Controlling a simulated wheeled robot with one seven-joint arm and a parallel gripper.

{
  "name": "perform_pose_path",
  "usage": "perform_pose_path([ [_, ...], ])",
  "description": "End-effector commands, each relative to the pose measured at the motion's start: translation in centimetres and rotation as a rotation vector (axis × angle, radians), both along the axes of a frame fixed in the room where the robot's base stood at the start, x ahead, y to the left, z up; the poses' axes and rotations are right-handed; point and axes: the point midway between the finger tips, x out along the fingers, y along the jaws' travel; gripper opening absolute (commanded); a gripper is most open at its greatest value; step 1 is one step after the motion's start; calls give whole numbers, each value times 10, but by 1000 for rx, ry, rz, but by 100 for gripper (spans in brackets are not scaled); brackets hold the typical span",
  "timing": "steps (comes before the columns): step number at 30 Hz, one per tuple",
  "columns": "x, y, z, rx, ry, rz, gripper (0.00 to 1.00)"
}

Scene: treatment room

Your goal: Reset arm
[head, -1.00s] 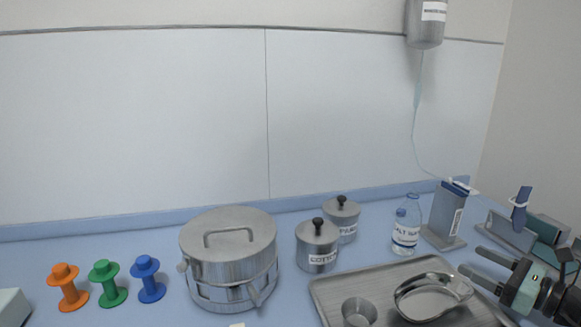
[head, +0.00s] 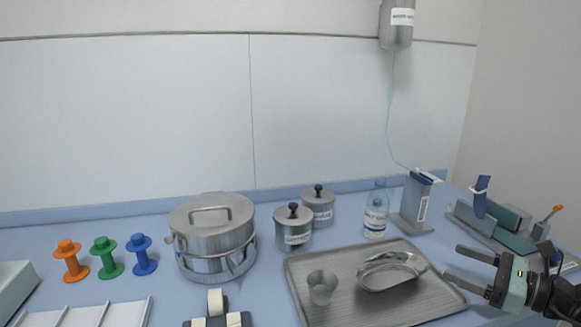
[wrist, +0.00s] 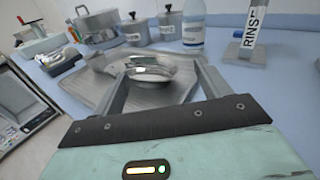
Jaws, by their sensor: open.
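My gripper (head: 463,266) is at the right of the head view, above the right edge of the metal tray (head: 350,308). Its two fingers are spread apart with nothing between them, pointing left. In the wrist view my gripper (wrist: 158,88) shows both fingers open, with the kidney dish (wrist: 150,68) beyond and between them on the tray. The kidney dish also shows in the head view (head: 390,272), next to a small metal cup (head: 321,287) on the same tray.
Behind the tray stand two lidded canisters (head: 293,228), a bottle (head: 375,214) and a blue-grey holder (head: 416,202). A large steel drum (head: 211,238) and orange, green and blue spools (head: 142,255) are at left. A rack (head: 500,226) stands beyond my gripper. An IV bottle (head: 397,25) hangs above.

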Motion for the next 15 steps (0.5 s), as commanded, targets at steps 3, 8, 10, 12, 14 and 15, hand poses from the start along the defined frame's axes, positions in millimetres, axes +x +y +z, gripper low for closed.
perform_pose_path([
  [3, -6, 28, 6, -50, -11, 112, 76],
  [8, -24, 75, 14, -143, -35, 319, 76],
  [10, -36, 98, 17, -197, -50, 430, 76],
  [12, -53, 123, 20, -263, -73, 561, 76],
  [14, -71, 145, 23, -336, -102, 696, 76],
  [15, -86, 160, 24, -393, -128, 797, 76],
])
